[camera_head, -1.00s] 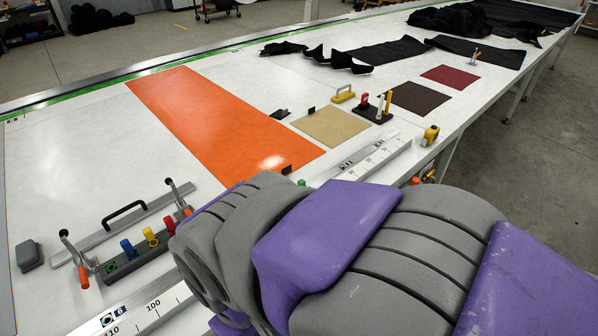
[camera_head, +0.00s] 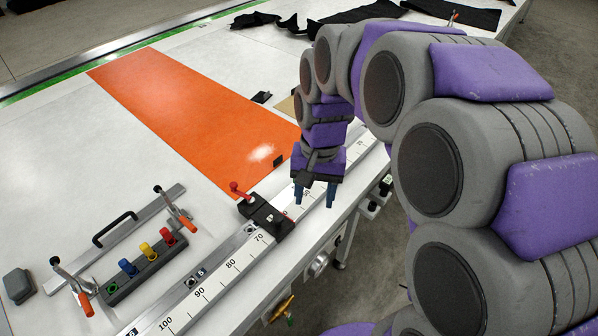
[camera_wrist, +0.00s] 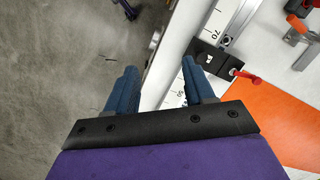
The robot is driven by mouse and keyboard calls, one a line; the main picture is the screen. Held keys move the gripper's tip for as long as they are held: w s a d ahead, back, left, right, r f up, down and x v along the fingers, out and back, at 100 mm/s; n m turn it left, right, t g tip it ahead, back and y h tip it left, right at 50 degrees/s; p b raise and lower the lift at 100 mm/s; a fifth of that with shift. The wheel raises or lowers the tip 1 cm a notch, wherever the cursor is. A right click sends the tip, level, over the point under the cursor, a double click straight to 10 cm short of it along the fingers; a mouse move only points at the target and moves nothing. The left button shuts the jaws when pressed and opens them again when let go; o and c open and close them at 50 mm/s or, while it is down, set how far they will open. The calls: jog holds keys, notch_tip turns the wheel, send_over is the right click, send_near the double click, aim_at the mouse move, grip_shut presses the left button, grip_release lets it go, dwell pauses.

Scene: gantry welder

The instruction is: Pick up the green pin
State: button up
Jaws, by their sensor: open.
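My gripper (camera_head: 315,194) hangs pointing down over the front rail of the table, its two blue fingers apart and empty. In the wrist view the open fingers (camera_wrist: 158,82) show over the table edge and white scale, with nothing between them. No green pin can be made out in either current view; the gripper and arm cover part of the rail. A dark rack (camera_head: 147,268) at the left holds a blue pin (camera_head: 127,267), a yellow pin (camera_head: 147,250) and a red pin (camera_head: 168,236). Its green-ringed spot (camera_head: 112,288) has no pin standing in it.
A black slider with a red-knobbed lever (camera_head: 264,213) sits on the scale rail (camera_head: 215,279), left of my gripper. An orange sheet (camera_head: 190,115) lies behind. Toggle clamps (camera_head: 72,280) and a handled bar (camera_head: 115,235) flank the rack. Valves and knobs line the table's front.

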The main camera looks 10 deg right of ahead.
jog(key=w+d+f+m+p, duration=0.1)
jog(key=w+d+m+p, duration=0.15)
jog(key=w, duration=0.85)
jog(key=w+d+m+p, duration=0.1)
jog(key=w+m+p, duration=0.25)
jog(key=w, duration=0.75)
jog(key=shift+m+t, duration=0.3)
jog(key=shift+m, duration=0.1)
jog(key=f, duration=0.4)
jog(key=a+f+b, duration=0.1)
jog(key=f, duration=0.3)
jog(key=f+b, duration=0.1)
jog(key=f, duration=0.3)
jog(key=shift+s+a+f, duration=0.35)
jog(key=shift+s+f, duration=0.05)
jog(key=f, duration=0.1)
jog(key=f+b, duration=0.1)
jog(key=f, duration=0.2)
jog(key=shift+a+f, duration=0.4)
jog(key=shift+c, duration=0.4)
grip_shut()
